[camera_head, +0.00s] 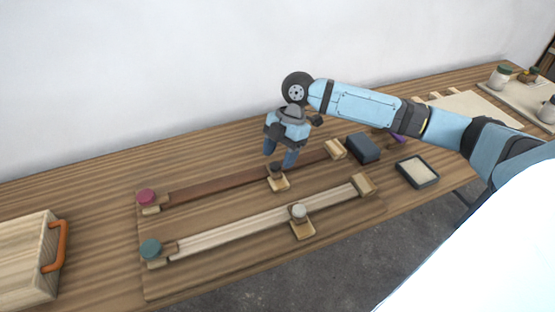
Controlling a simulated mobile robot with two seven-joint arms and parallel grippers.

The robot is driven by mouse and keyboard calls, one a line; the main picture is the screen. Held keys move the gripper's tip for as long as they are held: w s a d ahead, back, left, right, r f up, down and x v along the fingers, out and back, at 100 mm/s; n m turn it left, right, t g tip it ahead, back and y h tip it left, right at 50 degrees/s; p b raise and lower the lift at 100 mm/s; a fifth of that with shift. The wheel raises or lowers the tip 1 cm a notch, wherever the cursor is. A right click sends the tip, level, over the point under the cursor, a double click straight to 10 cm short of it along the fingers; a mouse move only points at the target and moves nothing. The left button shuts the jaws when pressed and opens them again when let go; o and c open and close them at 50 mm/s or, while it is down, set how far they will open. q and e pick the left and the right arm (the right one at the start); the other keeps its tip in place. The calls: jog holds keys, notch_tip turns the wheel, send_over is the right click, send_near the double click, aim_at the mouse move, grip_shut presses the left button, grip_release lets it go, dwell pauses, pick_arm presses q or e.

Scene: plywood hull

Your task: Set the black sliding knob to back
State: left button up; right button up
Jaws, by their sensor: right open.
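The black sliding knob (276,169) sits on a small wooden slider on the dark brown rail (220,184), right of that rail's middle. My right gripper (279,160) points down over this knob with its fingers apart. The fingertips are just above or around the knob's top; I cannot tell whether they touch it. The gripper hides part of the rail behind it. My left gripper is not in view.
A pale rail (235,227) with a grey-white knob (298,211) runs in front. A red knob (146,197) and a teal knob (150,249) stand at the left ends. A dark block (363,148) and a black-rimmed tray (431,164) lie right. A wooden box (22,262) stands left.

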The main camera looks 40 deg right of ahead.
jog(key=shift+x, duration=0.9)
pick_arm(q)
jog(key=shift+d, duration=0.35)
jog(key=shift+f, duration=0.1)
pick_arm(e)
jog(key=shift+c, duration=0.3)
